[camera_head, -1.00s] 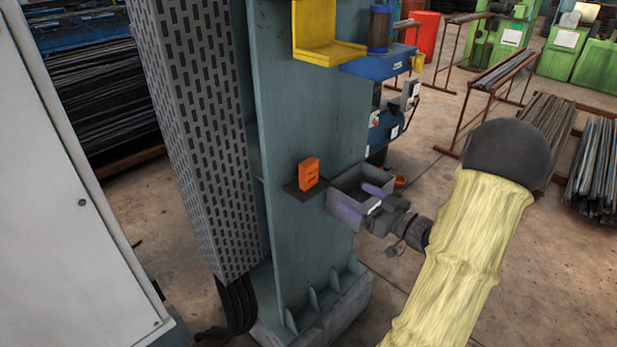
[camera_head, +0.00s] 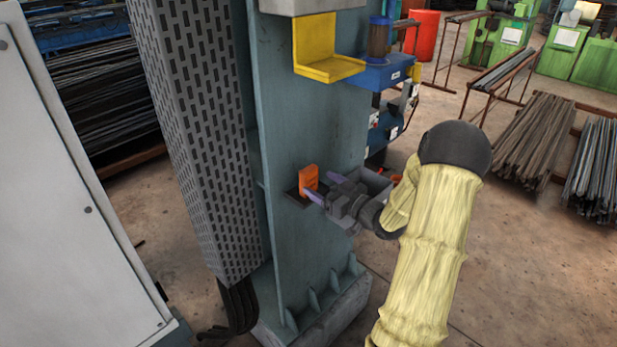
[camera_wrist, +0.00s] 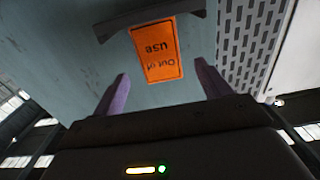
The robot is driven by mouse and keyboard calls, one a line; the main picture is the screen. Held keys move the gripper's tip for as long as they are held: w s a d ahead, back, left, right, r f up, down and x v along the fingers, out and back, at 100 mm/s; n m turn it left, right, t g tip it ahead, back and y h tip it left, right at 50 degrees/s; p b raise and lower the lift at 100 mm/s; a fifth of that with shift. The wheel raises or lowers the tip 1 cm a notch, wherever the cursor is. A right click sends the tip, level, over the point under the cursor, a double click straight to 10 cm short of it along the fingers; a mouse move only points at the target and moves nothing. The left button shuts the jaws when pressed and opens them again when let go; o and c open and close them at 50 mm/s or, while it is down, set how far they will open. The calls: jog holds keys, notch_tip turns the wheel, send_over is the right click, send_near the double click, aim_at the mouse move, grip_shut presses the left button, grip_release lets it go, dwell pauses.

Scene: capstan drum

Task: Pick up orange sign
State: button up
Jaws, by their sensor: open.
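The orange sign (camera_head: 308,178) stands upright on a small dark ledge (camera_head: 292,195) on the teal machine column. In the wrist view the sign (camera_wrist: 157,50) reads "Out of use" upside down and lies ahead of my fingers, between their lines. My gripper (camera_head: 317,183) is open, with its two purple fingers reaching towards the sign from the right. In the wrist view the fingers of my gripper (camera_wrist: 160,85) stand apart with a gap between them. In the head view the fingertips overlap the sign's edge; I cannot tell whether they touch it.
A grey open box (camera_head: 378,183) is fixed to the column just behind my gripper. A yellow bracket (camera_head: 330,66) is above. The perforated grey panel (camera_head: 205,130) stands left of the sign. Open floor (camera_head: 530,260) lies to the right.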

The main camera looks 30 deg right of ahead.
aim_at(312, 176)
jog(key=shift+w+a, duration=0.1)
jog(key=shift+w, duration=0.1)
jog(key=p+x, duration=0.1)
jog(key=x, duration=0.1)
jog(key=r+p+x, duration=0.1)
jog(key=x, duration=0.1)
jog(key=shift+w+a+p, duration=0.15)
jog(key=shift+p, duration=0.25)
jog(key=shift+w+f, duration=0.15)
jog(key=shift+w, duration=0.25)
jog(key=c, duration=1.1)
